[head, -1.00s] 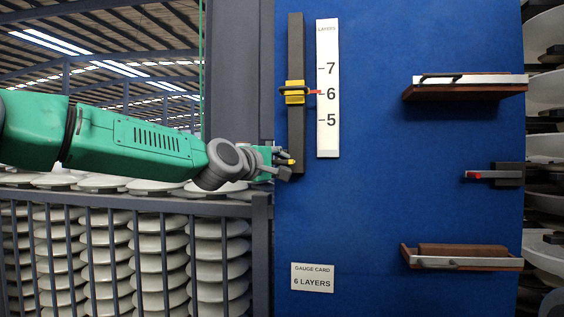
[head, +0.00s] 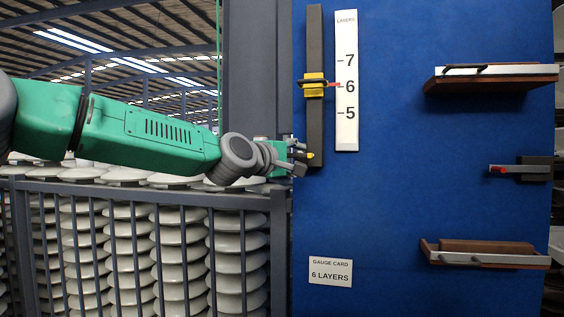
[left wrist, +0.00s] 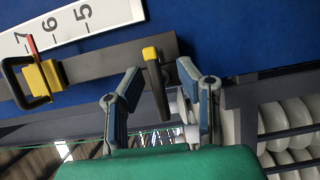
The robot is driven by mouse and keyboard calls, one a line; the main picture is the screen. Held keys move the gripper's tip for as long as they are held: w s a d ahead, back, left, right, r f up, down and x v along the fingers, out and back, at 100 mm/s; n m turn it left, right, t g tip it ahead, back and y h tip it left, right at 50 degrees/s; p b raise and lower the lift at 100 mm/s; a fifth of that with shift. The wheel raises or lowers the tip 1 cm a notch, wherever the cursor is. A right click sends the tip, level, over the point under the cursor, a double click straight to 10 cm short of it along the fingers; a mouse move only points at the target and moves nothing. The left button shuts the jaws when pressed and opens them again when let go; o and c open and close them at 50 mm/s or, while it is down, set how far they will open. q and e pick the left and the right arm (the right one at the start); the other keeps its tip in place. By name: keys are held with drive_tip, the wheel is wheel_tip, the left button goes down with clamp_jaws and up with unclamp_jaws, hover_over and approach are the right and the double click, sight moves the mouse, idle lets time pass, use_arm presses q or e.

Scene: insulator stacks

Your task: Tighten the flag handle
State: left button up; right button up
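The flag handle (left wrist: 155,84) is a dark lever with a yellow tip at the lower end of the dark rail. In the left wrist view my left gripper (left wrist: 160,82) is open, one finger on each side of the handle, with gaps visible. The yellow slider (left wrist: 41,81) sits higher on the rail (head: 315,125); its red pointer (head: 334,85) is at the 6 mark in the head view. My right gripper is out of view.
The white scale (head: 347,130) is right of the rail on the blue panel (head: 400,180). A gauge card (head: 330,271) reads 6 layers. Two brown shelves (head: 490,86) and a red-tipped lever (head: 500,169) are at the right. A barred rack (head: 140,185) of white discs stands left.

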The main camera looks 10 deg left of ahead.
use_arm(q)
drive_tip(key=v, duration=1)
drive_tip(key=shift+a+f, duration=0.2)
drive_tip(key=shift+f, duration=0.05)
drive_tip(key=shift+s+d, duration=0.1)
